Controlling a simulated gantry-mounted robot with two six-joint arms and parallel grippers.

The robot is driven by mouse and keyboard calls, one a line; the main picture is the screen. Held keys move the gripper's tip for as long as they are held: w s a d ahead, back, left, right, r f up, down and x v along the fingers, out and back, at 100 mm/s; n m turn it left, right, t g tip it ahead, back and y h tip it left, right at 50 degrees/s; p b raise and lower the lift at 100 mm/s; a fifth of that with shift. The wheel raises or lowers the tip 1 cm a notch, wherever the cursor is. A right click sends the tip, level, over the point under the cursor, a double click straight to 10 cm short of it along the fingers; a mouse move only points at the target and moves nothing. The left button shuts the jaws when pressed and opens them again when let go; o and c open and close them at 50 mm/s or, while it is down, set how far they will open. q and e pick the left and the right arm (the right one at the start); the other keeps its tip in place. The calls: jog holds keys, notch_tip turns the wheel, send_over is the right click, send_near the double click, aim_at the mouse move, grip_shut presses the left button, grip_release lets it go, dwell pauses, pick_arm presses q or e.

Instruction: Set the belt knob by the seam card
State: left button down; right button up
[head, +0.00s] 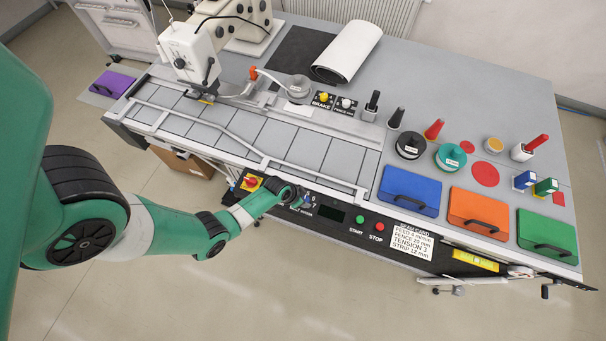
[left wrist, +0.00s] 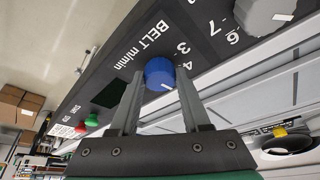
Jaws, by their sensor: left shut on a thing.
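The blue belt knob (left wrist: 158,72) sits on the dark front panel beside the words "BELT m/min". My left gripper (left wrist: 157,78) is shut on it, one finger on each side. A short white mark shows on the knob's lower right edge; the figures 3 and 4 are printed to its right. In the head view my left gripper (head: 298,195) reaches the panel from the left and hides most of the knob. The white seam card (head: 412,243) on the panel reads feed 6 m/min, fence 20 mm, tension 3, strip 12 mm. My right gripper is not in view.
Beside the gripper is a red switch on a yellow plate (head: 250,182). To its right are the green start button (head: 359,218) and red stop button (head: 380,227). A grey knob (left wrist: 265,14) is near the figures 6 and 7.

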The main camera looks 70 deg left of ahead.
pick_arm(q)
jog(key=n, duration=0.2)
jog(key=n+y, duration=0.1)
jog(key=shift+d+n+y, duration=0.15)
jog(key=shift+n+y, duration=0.15)
jog(key=shift+n, duration=0.1)
jog(key=shift+w+n+g+y+b, duration=0.1)
jog(key=shift+n+g+y+b, duration=0.4)
jog(key=shift+n, duration=1.4)
jog(key=shift+g, duration=0.3)
jog(key=shift+c, duration=1.8)
grip_release()
